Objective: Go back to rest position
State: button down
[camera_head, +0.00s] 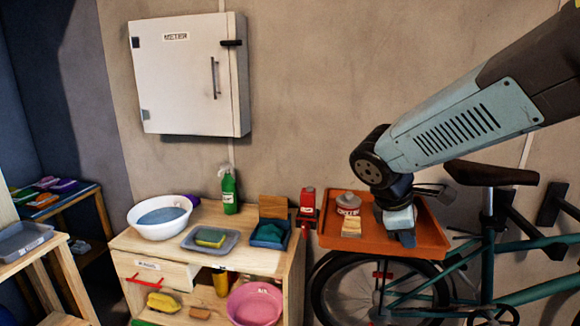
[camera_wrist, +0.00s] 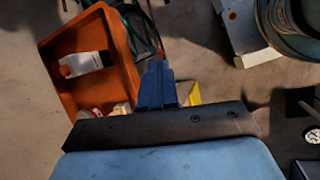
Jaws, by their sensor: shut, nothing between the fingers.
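My arm reaches in from the upper right in the head view, bent at a dark joint. My gripper (camera_head: 408,238) points down over the right part of an orange tray (camera_head: 432,228). I cannot tell whether its tips touch the tray. In the wrist view my gripper (camera_wrist: 157,72) is shut and empty, with its blue fingers together beside the orange tray (camera_wrist: 122,62).
In the tray are a can (camera_head: 348,200) and a pale block (camera_head: 351,228). A bicycle (camera_head: 488,200) stands below and right. A wooden bench (camera_head: 135,240) at left holds a white basin (camera_head: 140,222) and green bottle (camera_head: 229,192). A meter box (camera_head: 180,85) hangs above.

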jog(key=s+r+m+t+y, duration=0.3)
jog(key=s+r+m+y, duration=0.2)
jog(key=m, duration=0.9)
jog(key=shift+s+a+r+t, duration=0.2)
jog(key=shift+s+r+t, duration=0.1)
jog(key=shift+s+r, duration=1.4)
jog(key=shift+f, duration=0.1)
